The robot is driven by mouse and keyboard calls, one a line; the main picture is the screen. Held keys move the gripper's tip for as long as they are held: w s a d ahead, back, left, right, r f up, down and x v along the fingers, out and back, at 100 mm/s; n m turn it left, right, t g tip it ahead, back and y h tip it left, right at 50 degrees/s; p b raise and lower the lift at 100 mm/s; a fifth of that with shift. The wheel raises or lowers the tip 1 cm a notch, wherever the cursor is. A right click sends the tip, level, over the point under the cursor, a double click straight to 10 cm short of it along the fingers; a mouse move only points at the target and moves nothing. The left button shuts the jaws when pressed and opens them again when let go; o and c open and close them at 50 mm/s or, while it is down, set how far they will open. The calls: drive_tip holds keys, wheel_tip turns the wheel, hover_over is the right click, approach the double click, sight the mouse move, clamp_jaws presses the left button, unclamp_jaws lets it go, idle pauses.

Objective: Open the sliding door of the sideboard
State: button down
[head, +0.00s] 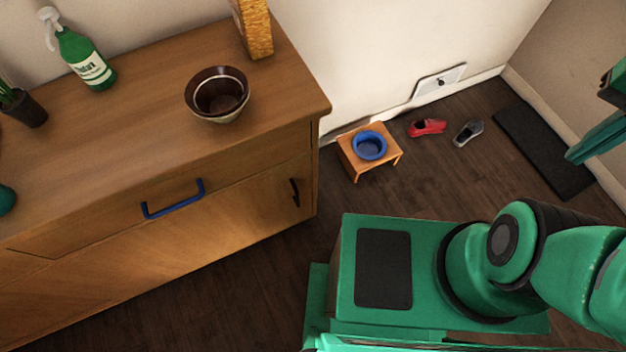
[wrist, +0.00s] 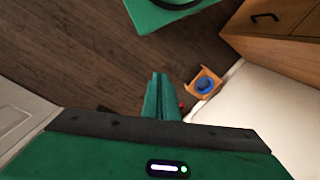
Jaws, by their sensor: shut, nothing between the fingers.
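The wooden sideboard (head: 110,165) stands along the wall at the left in the head view, and its corner shows at the top right of the wrist view (wrist: 285,50). Its front has a blue bar handle (head: 173,200) on an upper panel and a small dark upright handle (head: 295,192) near the right end. The front panels look closed. A dark handle also shows in the wrist view (wrist: 265,17). My gripper (wrist: 158,76) is shut and empty, over the floor and well apart from the sideboard. Its green fingers also show at the right edge of the head view (head: 572,156).
A bowl (head: 217,95), a green spray bottle (head: 83,58) and a potted plant (head: 20,108) stand on the sideboard. A small wooden stand with a blue bowl (head: 369,146), a red shoe (head: 428,128) and a grey shoe (head: 468,133) are on the floor. A dark mat (head: 543,150) lies beyond.

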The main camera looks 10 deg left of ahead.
drive_tip(key=shift+d, duration=0.1)
drive_tip(key=w+a+f+n+y, duration=0.1)
drive_tip(key=w+a+f+n, duration=0.4)
drive_tip(key=w+f, duration=0.25)
drive_tip(key=w+a+f+n, duration=0.5)
drive_tip(key=w+a+f, duration=0.1)
drive_tip(key=f, duration=0.3)
drive_tip(key=s+a+f+n+y, duration=0.2)
drive_tip(key=a+f, duration=0.6)
drive_tip(key=a, duration=0.3)
drive_tip(key=s+a+f+n+y, duration=0.2)
drive_tip(key=a+f, duration=0.6)
drive_tip(key=a, duration=0.4)
drive_tip(key=s+a+f+n+y, duration=0.2)
drive_tip(key=a+f, duration=0.5)
drive_tip(key=a, duration=0.5)
drive_tip(key=shift+s+a+f, duration=0.2)
drive_tip(key=shift+s+f, duration=0.2)
drive_tip(key=shift+s, duration=0.3)
